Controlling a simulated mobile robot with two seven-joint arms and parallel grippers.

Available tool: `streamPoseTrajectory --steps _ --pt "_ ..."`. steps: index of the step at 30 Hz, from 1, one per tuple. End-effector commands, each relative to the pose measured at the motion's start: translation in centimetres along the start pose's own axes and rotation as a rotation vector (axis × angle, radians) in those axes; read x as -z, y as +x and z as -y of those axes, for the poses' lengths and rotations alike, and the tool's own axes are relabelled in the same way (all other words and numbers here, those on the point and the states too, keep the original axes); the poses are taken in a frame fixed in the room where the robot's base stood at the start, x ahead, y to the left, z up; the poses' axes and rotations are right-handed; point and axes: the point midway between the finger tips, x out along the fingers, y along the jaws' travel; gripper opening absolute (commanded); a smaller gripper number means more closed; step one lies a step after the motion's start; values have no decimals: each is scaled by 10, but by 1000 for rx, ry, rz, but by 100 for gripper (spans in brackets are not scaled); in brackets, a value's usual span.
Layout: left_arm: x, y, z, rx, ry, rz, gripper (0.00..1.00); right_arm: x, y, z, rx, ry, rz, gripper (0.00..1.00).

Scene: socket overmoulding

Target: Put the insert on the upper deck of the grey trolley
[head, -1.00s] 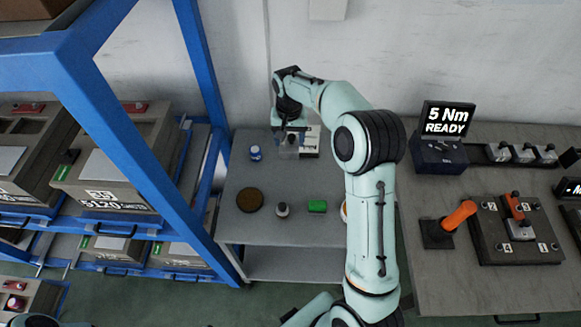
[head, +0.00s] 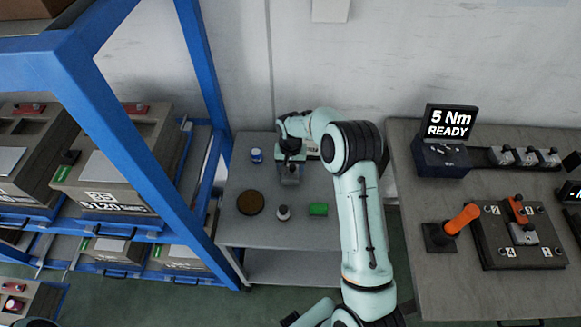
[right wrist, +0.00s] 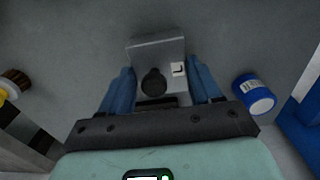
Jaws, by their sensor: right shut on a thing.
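The insert (right wrist: 158,53) is a grey plate-like block with a black round knob and a small white patch. In the right wrist view it sits between the two blue fingers of my right gripper (right wrist: 162,88), which is shut on it. In the head view my right gripper (head: 289,168) points down over the back middle of the grey trolley's upper deck (head: 232,225), with the insert (head: 289,180) low at its tip. I cannot tell whether the insert touches the deck. My left gripper is out of view.
A blue rack (head: 190,215) borders the left. A workbench (head: 440,285) stands at right.

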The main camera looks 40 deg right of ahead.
Motion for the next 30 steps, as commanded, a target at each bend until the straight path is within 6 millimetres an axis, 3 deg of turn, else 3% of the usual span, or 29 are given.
streamPoseTrajectory --steps 9,10,12,23,30 --pt "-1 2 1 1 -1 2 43 1 2 1 2 0 -3 6" --pt "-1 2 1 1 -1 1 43 0 2 0 1 0 -1 70" --pt "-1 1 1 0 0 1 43 0 2 0 1 0 -1 89" --pt "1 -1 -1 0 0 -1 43 1 -4 1 1 0 -2 89" --pt "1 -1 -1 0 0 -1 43 1 -44 1 3 0 -5 89"
